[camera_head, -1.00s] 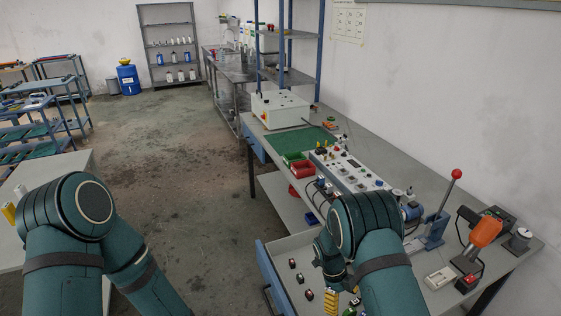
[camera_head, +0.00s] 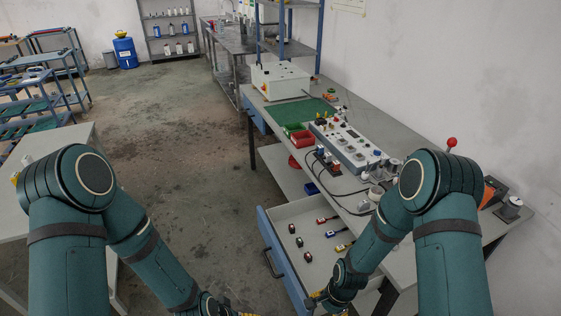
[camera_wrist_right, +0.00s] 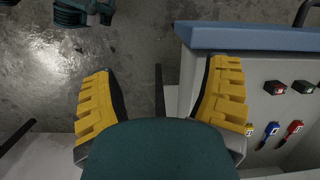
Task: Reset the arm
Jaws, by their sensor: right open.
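In the head view, my right gripper (camera_head: 318,301) is at the bottom, by the front of the open drawer (camera_head: 285,224), partly cut off. My left gripper (camera_head: 228,310) shows only in part at the bottom edge, so its jaws cannot be judged.
The drawer holds several small dark switches (camera_head: 299,242) and coloured tools (camera_head: 328,220). A table (camera_head: 62,150) stands at left. The floor between is clear.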

